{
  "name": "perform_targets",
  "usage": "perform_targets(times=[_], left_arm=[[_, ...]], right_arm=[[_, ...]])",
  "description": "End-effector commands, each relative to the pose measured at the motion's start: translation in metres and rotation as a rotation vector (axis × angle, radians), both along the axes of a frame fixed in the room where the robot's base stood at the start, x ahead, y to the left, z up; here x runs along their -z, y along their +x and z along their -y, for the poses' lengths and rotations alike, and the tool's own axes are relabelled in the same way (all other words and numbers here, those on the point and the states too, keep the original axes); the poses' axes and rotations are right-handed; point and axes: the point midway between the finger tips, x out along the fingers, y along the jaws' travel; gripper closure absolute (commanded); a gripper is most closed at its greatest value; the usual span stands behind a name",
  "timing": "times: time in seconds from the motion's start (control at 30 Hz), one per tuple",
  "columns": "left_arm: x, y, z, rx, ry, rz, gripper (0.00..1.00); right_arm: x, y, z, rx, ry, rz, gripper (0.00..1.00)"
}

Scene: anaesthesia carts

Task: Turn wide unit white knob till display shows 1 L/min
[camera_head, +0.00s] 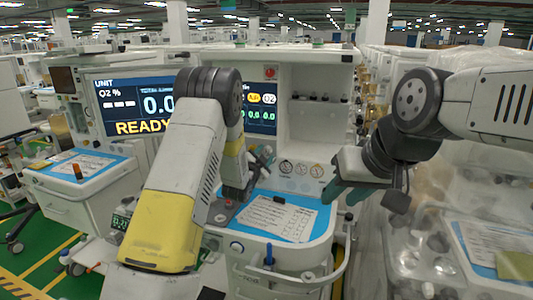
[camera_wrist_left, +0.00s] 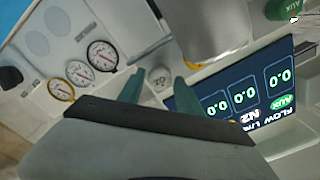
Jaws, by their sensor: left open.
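The wide unit's main display (camera_head: 140,103) reads 0.0 and READY. Its flow display (camera_head: 262,115) is partly hidden by my left arm; in the left wrist view the flow display (camera_wrist_left: 235,98) appears rotated and shows 0.0 in each field. My left gripper (camera_wrist_left: 157,88) is open around that line, with no visible contact. In the head view the left gripper (camera_head: 264,158) is small and partly hidden. My right gripper (camera_head: 345,190) is open and empty, right of the gauges.
Round gauges (camera_wrist_left: 80,70) sit left of the knob. A green AUX knob (camera_wrist_left: 281,9) is at the upper right. A blue-edged worktop (camera_head: 270,217) with a paper sheet lies below my left gripper. Plastic-covered equipment (camera_head: 460,230) stands at the right.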

Motion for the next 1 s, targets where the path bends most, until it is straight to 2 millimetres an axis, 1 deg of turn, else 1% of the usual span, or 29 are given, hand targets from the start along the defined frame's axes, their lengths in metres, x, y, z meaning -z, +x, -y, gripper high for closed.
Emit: perform_targets(times=[0.03,0.1,0.2,0.3,0.5,0.57,0.7,0.73,1.0], left_arm=[[0.000,0.007,0.003,0.001,0.000,0.002,0.59],[0.000,0.015,0.005,0.001,0.000,0.001,0.59],[0.000,0.022,0.007,0.000,0.000,0.000,0.59],[0.000,0.025,0.008,0.000,0.000,0.000,0.59],[0.000,0.025,0.008,0.000,-0.001,0.000,0.59],[0.000,0.025,0.008,0.000,-0.001,0.000,0.68],[0.000,0.024,0.008,0.001,-0.001,-0.001,0.96],[0.000,0.024,0.008,0.001,-0.001,-0.001,1.00],[0.000,0.024,0.008,0.000,-0.021,-0.008,1.00]], right_arm=[[0.000,0.000,0.000,0.000,0.000,0.000,0.64],[0.000,0.000,0.000,0.000,0.000,0.000,0.64],[0.000,0.000,0.000,0.000,0.000,0.000,0.64],[0.000,0.000,0.000,0.000,0.000,0.000,0.64],[0.000,0.000,0.000,0.000,0.000,0.000,0.64],[0.000,0.000,0.000,0.000,0.000,0.000,0.64],[0.000,0.000,0.000,0.000,0.000,0.000,0.64],[0.000,0.000,0.000,0.000,0.000,0.000,0.64],[0.000,0.000,0.000,0.000,0.000,0.000,0.64]])
